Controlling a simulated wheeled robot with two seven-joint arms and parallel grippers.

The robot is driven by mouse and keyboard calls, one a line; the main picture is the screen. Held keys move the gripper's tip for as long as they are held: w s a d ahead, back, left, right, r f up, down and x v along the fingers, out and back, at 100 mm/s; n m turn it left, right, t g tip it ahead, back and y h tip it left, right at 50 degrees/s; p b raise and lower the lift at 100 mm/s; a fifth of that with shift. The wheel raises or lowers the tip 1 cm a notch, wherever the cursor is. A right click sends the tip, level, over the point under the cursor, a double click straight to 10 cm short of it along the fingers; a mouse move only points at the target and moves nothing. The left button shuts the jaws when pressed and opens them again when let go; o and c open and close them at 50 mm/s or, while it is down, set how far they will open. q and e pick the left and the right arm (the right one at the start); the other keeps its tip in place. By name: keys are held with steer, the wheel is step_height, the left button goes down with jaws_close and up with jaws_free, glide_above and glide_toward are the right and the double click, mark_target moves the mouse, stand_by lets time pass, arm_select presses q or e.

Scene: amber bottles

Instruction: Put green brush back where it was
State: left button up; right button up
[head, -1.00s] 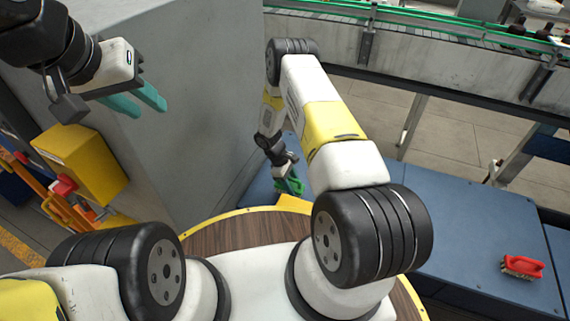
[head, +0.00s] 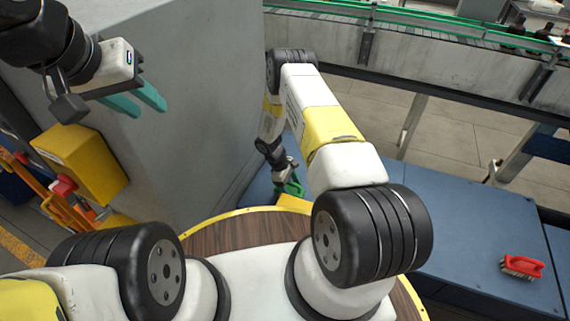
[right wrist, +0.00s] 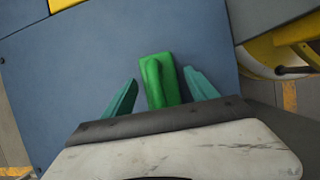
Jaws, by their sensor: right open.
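The green brush (right wrist: 158,82) lies on the blue surface, with its handle facing up in the right wrist view. My right gripper (right wrist: 161,75) is open, with one teal finger on each side of the brush and a visible gap to both. In the head view the brush (head: 293,187) is small and partly hidden by my right gripper (head: 287,180) and arm. My left gripper (head: 138,100) is open and empty at the upper left, in front of the grey block. Whether my right gripper touches the blue surface cannot be told.
A red brush (head: 522,267) lies on the blue surface (head: 460,215) at the right, far from both grippers. A tall grey block (head: 200,90) stands left of my right arm. A conveyor with green rails (head: 420,18) runs along the back.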

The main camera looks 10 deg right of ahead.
steer(key=v, duration=1.1)
steer(key=shift+a+r, duration=0.1)
steer(key=shift+r, duration=0.1)
step_height(320, 180, up, 31)
steer(key=s+d+m+t+y, duration=0.1)
steer(key=s+m+t+y, duration=0.15)
steer(key=m, duration=0.25)
steer(key=s+r+m+t+y, duration=0.2)
steer(key=s+r+m+t, duration=0.1)
steer(key=s+r, duration=0.75)
steer(key=s+r+m+t+y, duration=0.1)
steer(key=s+r+m+t, duration=0.1)
steer(key=s+r, duration=0.5)
steer(key=s+t, duration=0.1)
steer(key=s, duration=0.4)
steer(key=shift+s+a+r, duration=0.2)
steer(key=shift+s+a, duration=0.05)
steer(key=shift+s, duration=0.05)
steer(key=shift+y, duration=0.25)
